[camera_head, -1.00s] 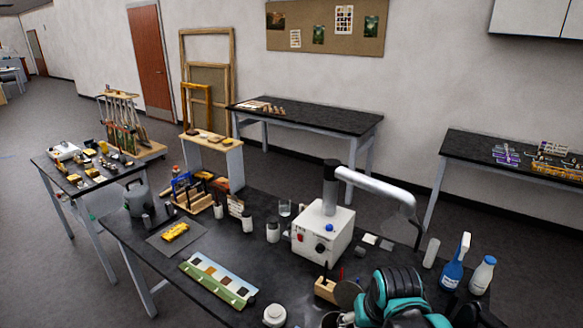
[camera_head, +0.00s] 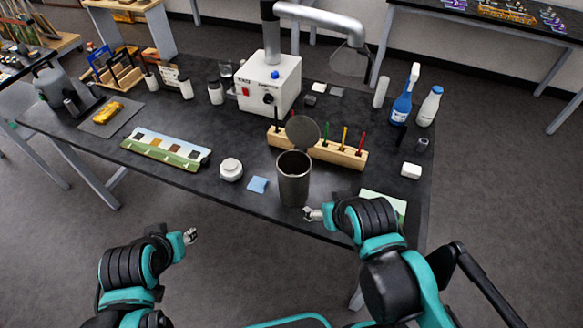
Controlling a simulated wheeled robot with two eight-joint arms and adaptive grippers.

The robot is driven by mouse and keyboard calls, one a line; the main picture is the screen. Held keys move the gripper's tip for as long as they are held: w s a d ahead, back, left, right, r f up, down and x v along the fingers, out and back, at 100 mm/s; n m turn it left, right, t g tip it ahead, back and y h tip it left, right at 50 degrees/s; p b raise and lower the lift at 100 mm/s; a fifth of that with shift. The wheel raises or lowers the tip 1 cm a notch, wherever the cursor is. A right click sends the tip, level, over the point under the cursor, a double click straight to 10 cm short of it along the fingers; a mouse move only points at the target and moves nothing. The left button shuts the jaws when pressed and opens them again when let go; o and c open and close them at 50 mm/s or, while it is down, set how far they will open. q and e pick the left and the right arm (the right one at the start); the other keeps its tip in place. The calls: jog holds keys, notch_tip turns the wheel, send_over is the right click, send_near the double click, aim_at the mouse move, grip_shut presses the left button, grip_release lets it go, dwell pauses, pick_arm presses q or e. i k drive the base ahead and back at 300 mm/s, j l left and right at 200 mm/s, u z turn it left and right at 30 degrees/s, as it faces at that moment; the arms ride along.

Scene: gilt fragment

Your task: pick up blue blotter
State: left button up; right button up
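The blue blotter (camera_head: 258,185) is a small light-blue flat piece lying on the black table (camera_head: 225,197) near its front edge, between a white round jar and a dark metal bin. My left gripper (camera_head: 191,236) is in front of the table, to the left of and lower in the picture than the blotter, apart from it. My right gripper (camera_head: 309,214) is at the front edge, just below the bin and to the right of the blotter. Neither gripper shows anything held. Both are too small to tell how far their fingers are apart.
The dark bin (camera_head: 293,182) with its lid raised stands right of the blotter, and the white jar (camera_head: 231,169) stands left. A wooden holder (camera_head: 340,153) with coloured sticks is behind the bin. A colour strip (camera_head: 165,149) lies farther left. Table in front of the blotter is clear.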

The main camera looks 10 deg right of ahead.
aim_at(257, 184)
jog(key=i+l+z, duration=0.15)
jog(key=z, duration=0.35)
jog(key=i+z, duration=0.2)
jog(key=z, duration=0.3)
